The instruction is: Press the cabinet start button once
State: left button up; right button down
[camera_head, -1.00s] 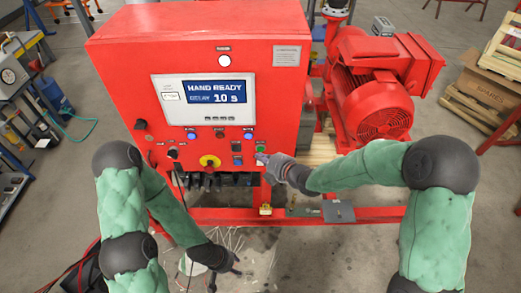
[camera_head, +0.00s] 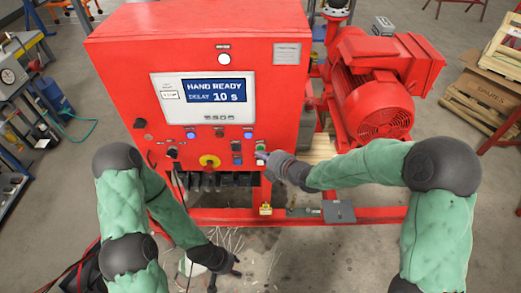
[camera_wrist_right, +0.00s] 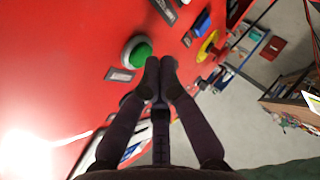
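The red cabinet (camera_head: 122,85) stands at the centre, its screen (camera_head: 213,97) reading HAND READY, DELAY 10 s. A green button (camera_head: 260,148) sits at the lower right of its front panel; it also shows in the right wrist view (camera_wrist_right: 142,53), in a dark and pale ring. My right gripper (camera_head: 263,156) is just below the green button in the head view. In the right wrist view its fingertips (camera_wrist_right: 160,66) are together, empty, and beside the button; contact is not visible. My left gripper (camera_head: 225,278) hangs low in front of the cabinet, its fingers apart and empty.
A yellow and red rotary switch (camera_head: 210,161) and several small buttons share the panel. Cables hang beneath the cabinet. The red motor (camera_head: 372,85) stands right of it, on the red skid frame (camera_head: 375,215).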

jog(key=shift+w, duration=0.4)
dwell(0.6)
jog(key=shift+s+b, duration=0.15)
jog(key=shift+b, duration=0.25)
jog(key=shift+s+b, duration=0.45)
jog(key=shift+s, duration=0.25)
jog(key=s+b, duration=0.2)
jog(key=s, duration=0.3)
jog(key=shift+b, duration=0.3)
dwell(0.6)
